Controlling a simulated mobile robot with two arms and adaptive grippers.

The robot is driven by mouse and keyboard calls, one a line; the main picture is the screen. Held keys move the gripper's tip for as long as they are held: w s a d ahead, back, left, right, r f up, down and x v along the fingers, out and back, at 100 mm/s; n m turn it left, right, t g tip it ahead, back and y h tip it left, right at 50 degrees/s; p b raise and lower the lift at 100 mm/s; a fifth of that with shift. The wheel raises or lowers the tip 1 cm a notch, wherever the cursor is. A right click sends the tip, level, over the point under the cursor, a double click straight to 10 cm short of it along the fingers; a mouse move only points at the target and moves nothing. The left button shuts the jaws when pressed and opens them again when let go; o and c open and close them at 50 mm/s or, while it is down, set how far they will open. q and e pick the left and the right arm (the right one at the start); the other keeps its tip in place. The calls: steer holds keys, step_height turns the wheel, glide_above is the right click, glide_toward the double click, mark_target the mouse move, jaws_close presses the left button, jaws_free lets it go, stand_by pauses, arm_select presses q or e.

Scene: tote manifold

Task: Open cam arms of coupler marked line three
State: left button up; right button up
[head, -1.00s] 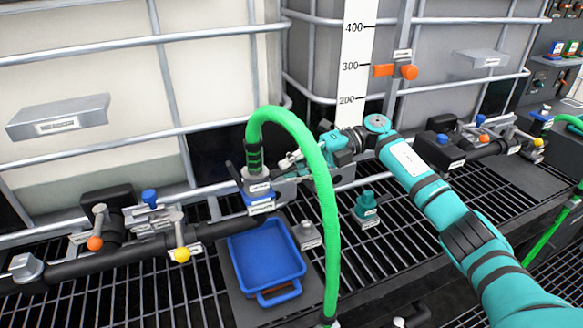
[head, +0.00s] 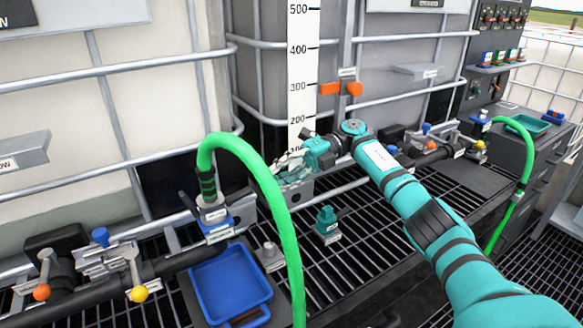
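A coupler (head: 213,214) with a green hose (head: 265,185) curving out of its top stands on a blue-collared fitting at left centre. Its dark cam arms stick out at both sides, angled upward. Its label is too small to read, so I cannot tell whether it is line three. A second hose coupler (head: 481,122) stands at the far right, small. My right gripper (head: 286,164) is behind the hose, to the right of and apart from the first coupler. Its fingers are small and partly hidden, and their opening is unclear. My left gripper is out of view.
A blue tray (head: 232,287) lies below the coupler. A teal cap fitting (head: 327,220) and a grey one (head: 269,254) stand on the grating. Valves with orange and yellow knobs (head: 139,293) are at left. A white level scale (head: 300,75) rises behind my gripper.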

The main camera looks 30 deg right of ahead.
steer(key=shift+d+r, duration=0.2)
steer(key=shift+d, duration=0.85)
steer(key=shift+d+r, duration=0.2)
steer(key=shift+d, duration=0.8)
steer(key=shift+o, duration=0.2)
